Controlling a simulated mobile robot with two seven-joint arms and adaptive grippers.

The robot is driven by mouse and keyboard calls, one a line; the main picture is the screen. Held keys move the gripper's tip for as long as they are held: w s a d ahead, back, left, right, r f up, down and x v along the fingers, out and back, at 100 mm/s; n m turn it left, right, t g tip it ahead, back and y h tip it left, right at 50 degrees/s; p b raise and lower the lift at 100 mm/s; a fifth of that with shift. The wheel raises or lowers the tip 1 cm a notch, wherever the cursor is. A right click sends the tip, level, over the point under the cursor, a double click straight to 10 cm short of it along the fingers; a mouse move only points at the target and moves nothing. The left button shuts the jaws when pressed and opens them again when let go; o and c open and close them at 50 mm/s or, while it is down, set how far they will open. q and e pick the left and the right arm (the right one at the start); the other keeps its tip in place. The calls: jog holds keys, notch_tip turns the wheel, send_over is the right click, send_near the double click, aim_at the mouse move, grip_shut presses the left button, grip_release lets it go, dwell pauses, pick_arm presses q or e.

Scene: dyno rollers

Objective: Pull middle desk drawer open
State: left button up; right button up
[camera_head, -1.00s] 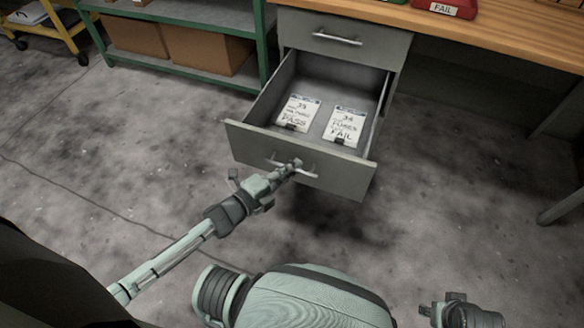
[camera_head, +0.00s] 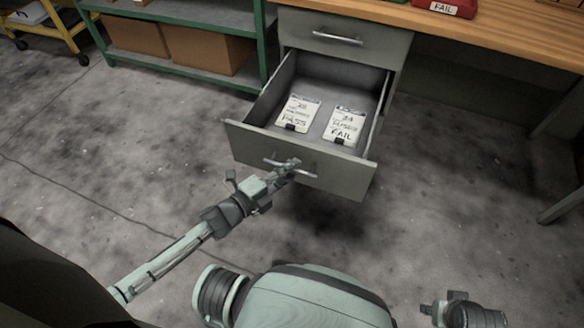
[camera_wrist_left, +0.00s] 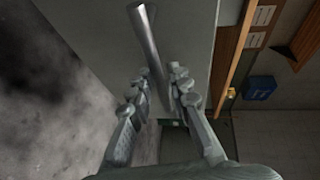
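The grey middle desk drawer (camera_head: 335,174) stands pulled well out below the closed top drawer (camera_head: 345,42). Two labelled white cards, one PASS (camera_head: 298,113) and one FAIL (camera_head: 344,125), lie inside it. Its silver bar handle (camera_head: 305,173) is on the front. My left gripper (camera_head: 293,164) is at this handle. In the left wrist view the handle bar (camera_wrist_left: 147,40) runs down between the fingertips (camera_wrist_left: 160,82), which stand apart; contact is not clear. My right gripper (camera_head: 438,309) is low at the right, away from the desk, its fingers too small to judge.
The wooden desktop (camera_head: 480,30) with a red FAIL bin (camera_head: 445,7) is above. A green-framed shelf (camera_head: 188,67) with cardboard boxes (camera_head: 210,48) stands to the left, and a yellow cart (camera_head: 60,30) beyond it. The concrete floor around the drawer is clear.

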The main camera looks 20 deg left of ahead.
pick_arm(q)
jog(key=v, duration=1.1)
jog(key=shift+s+a+r, duration=0.1)
jog(key=shift+r, duration=0.05)
jog(key=a+f+n+g+y, duration=0.5)
jog(key=a+f+n+y, duration=0.15)
jog(key=n, duration=0.55)
jog(key=s+d+f+n+g+y, duration=0.1)
jog(key=s+f+n+g, duration=0.3)
jog(key=s+n+g, duration=0.2)
jog(key=s+n, duration=0.2)
jog(key=s, duration=0.2)
jog(key=shift+s+f+n+g, duration=0.2)
jog(key=shift+n+g, duration=0.1)
jog(key=shift+d+y, duration=0.1)
jog(key=shift+y, duration=0.15)
